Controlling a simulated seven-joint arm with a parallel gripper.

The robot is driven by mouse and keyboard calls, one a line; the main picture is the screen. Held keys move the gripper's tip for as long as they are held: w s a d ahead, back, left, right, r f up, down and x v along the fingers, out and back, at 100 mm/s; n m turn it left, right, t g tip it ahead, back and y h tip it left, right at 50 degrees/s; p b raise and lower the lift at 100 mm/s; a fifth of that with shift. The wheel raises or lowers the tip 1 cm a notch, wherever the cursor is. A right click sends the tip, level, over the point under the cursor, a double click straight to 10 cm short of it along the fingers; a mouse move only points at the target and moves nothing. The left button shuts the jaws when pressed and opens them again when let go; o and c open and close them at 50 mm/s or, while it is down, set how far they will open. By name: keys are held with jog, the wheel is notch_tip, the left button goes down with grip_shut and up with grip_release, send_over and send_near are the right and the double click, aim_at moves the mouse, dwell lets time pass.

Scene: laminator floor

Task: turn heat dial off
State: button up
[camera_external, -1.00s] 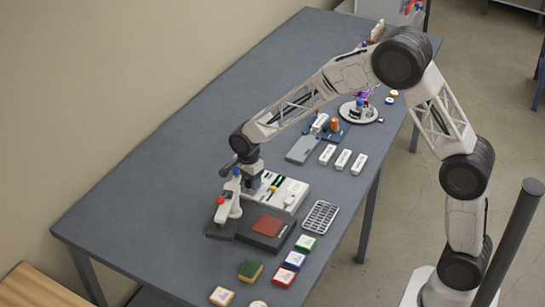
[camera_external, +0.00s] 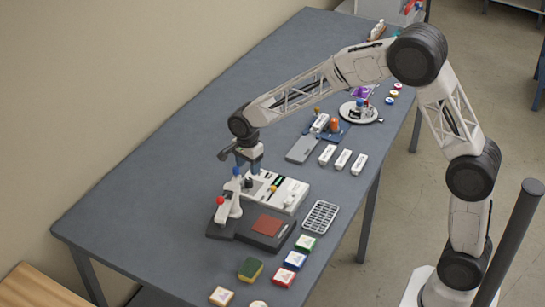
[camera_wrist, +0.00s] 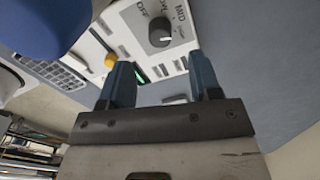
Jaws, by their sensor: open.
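The heat dial is a dark grey round knob (camera_wrist: 160,32) on a white control panel (camera_wrist: 125,42), ringed by printed marks including OFF and MID. A pale mark shows on the knob's lower side; I cannot tell for certain which setting it points at. In the external view the dial is the small black knob (camera_external: 248,183) at the left end of the white panel (camera_external: 290,193). My gripper (camera_external: 252,170) is just above that end of the panel. In the wrist view my gripper (camera_wrist: 162,72) has its two blue fingers apart with nothing between them, clear of the dial.
A dark base with a reddish-brown plate (camera_external: 268,224) and a wire rack (camera_external: 320,216) are in front. The table's far left is clear.

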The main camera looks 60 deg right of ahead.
jog(key=shift+r, duration=0.6)
jog(key=shift+c, duration=0.3)
jog(key=shift+w+d+h, duration=0.15)
jog(key=shift+d+h, duration=0.15)
jog(key=shift+d, duration=0.15)
jog(key=w+d+r+n+t+h, duration=0.1)
jog(key=w+d+r+n+t, duration=0.15)
jog(key=w+n+t, duration=0.35)
jog(key=w+d+r+n+t, duration=0.2)
jog(key=d+n+t, duration=0.1)
jog(key=n, duration=0.5)
jog(key=s+a+f+n+g+y, duration=0.2)
jog(key=s+n, duration=0.3)
jog(key=n, duration=0.1)
jog(key=s+a+f+n+g+y, duration=0.1)
jog(key=s+a+f+n+g, duration=0.1)
jog(key=s+n, duration=0.4)
jog(key=shift+a+f+n+g+y, duration=0.25)
jog(key=shift+a+n+g+y, duration=0.15)
jog(key=shift+n+g, duration=0.15)
